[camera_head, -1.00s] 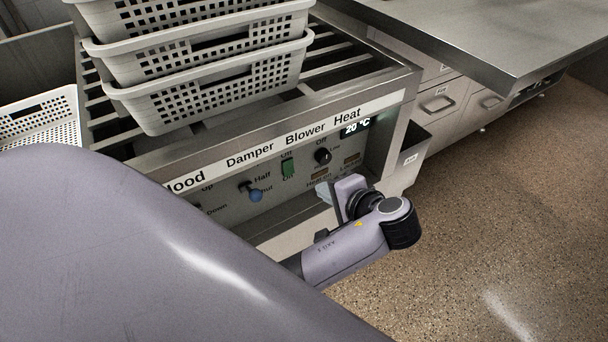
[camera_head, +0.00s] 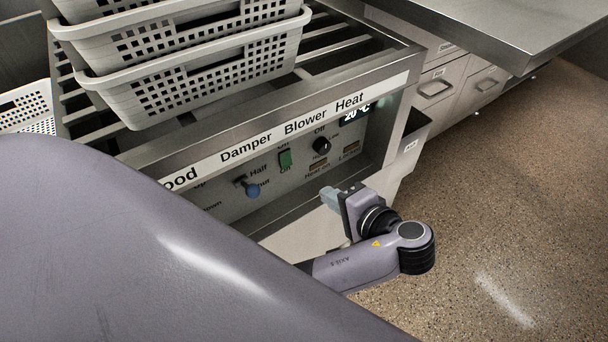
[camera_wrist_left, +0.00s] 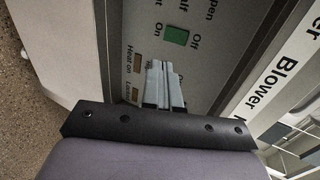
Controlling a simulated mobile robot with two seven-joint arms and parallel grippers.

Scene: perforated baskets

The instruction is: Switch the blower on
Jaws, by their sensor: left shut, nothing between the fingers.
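The blower switch (camera_head: 285,160) is a green rocker on the grey control panel, under the word Blower, with Off above it and On below it. It also shows in the left wrist view (camera_wrist_left: 176,36), just beyond the fingertips. My left gripper (camera_head: 327,194) is in front of the panel, below and to the right of the switch. In the left wrist view its two fingers (camera_wrist_left: 162,68) are together with nothing between them. The fingertips look apart from the switch. My right gripper is not in view.
The panel also has a blue-knobbed damper lever (camera_head: 252,190) and a black heat knob (camera_head: 321,146). A label strip (camera_head: 270,144) runs above them. White perforated baskets (camera_head: 200,70) are stacked on the rack. A steel table (camera_head: 500,30) stands at the right; speckled floor is clear there.

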